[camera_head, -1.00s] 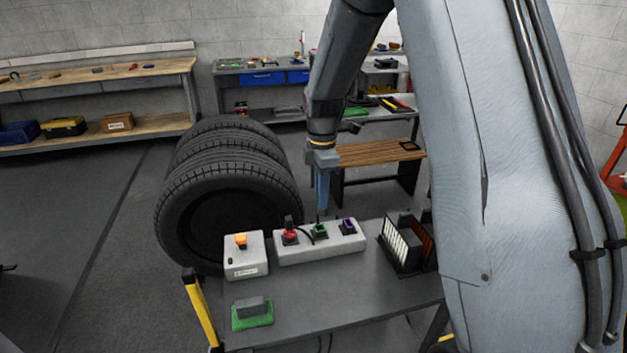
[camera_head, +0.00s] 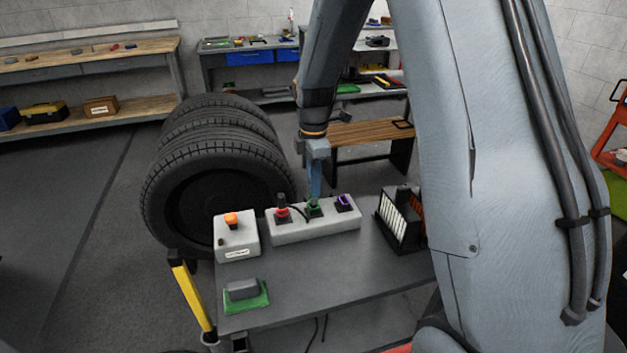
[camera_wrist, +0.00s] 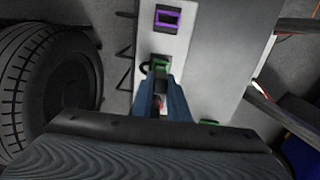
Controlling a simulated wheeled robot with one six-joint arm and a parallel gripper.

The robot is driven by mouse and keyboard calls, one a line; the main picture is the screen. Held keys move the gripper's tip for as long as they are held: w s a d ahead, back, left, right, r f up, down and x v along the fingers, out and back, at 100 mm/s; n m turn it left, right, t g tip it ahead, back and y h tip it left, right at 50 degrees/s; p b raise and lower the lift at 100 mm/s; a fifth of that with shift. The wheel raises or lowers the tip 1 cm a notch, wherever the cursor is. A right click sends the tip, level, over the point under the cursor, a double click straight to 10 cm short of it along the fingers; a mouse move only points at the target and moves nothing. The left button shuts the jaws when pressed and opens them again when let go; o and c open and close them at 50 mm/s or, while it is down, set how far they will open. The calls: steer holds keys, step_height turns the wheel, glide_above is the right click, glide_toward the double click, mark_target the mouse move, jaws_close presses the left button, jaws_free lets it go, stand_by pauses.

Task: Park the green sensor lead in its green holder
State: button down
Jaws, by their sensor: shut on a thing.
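My gripper (camera_head: 314,192) points straight down at the middle of a pale box and is shut on the green sensor lead (camera_wrist: 161,67). Its blue fingers also show in the wrist view (camera_wrist: 162,100), close around the lead. The green holder (camera_head: 314,211) is the middle socket on the box, directly below the fingertips. A black cable loops beside it on the left. The fingers partly hide the lead and holder, so I cannot tell how deep the lead sits.
The pale box (camera_head: 290,233) also bears a red plug (camera_head: 282,208) and a purple-rimmed socket (camera_head: 345,203). A button box (camera_head: 237,241) stands left, a slotted rack (camera_head: 397,222) right. A grey block on a green base (camera_head: 246,296) lies in front. Tyres (camera_head: 165,190) stand behind left.

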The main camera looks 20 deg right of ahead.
steer(key=shift+f+b, duration=0.45)
steer(key=shift+f, duration=0.95)
stand_by(0.8)
steer(key=c, duration=1.6)
jaws_free()
steer(key=shift+r+b, duration=1.05)
steer(key=shift+r, duration=2.85)
steer(key=s+f+m, duration=0.1)
steer(key=s+m, duration=0.5)
steer(key=s, duration=0.1)
steer(key=s+f+m+t, duration=0.1)
steer(key=s+m, duration=0.5)
steer(key=s, duration=0.1)
steer(key=s+f+m, duration=0.1)
steer(key=s+m, duration=0.5)
steer(key=s, duration=0.1)
steer(key=shift+f, duration=0.3)
